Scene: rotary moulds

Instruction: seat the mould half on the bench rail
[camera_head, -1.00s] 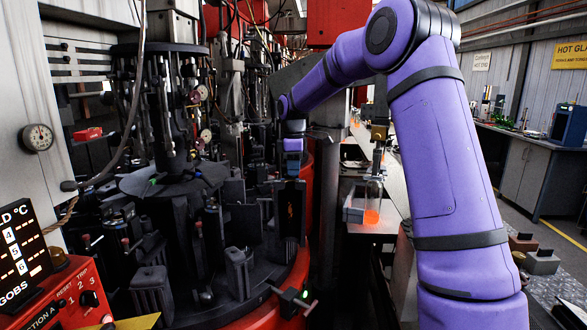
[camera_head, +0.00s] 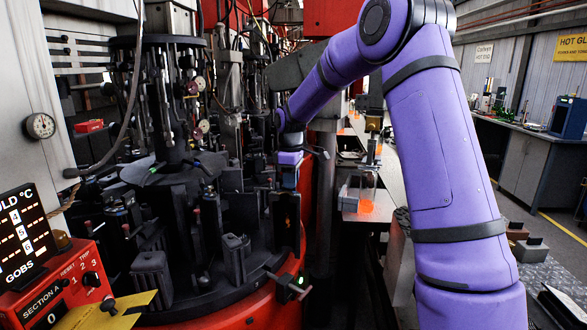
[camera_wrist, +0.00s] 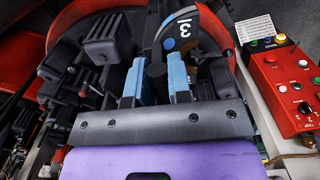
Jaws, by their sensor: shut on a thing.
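My gripper (camera_head: 289,178) is down among the dark parts of the moulding machine, left of centre in the head view. I take this to be part of the mould half, whose full outline I cannot make out. A dark upright block (camera_head: 285,217) with an orange glow stands just below the gripper in the head view. I cannot tell if it is the held piece. I cannot clearly identify the bench rail.
A plate marked 3 (camera_wrist: 180,33) lies just beyond the fingers. Black machine blocks (camera_head: 151,275) crowd the left. A red control box (camera_head: 75,283) stands at lower left. A grey block (camera_head: 531,250) sits at lower right. Open floor (camera_head: 560,225) shows at right.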

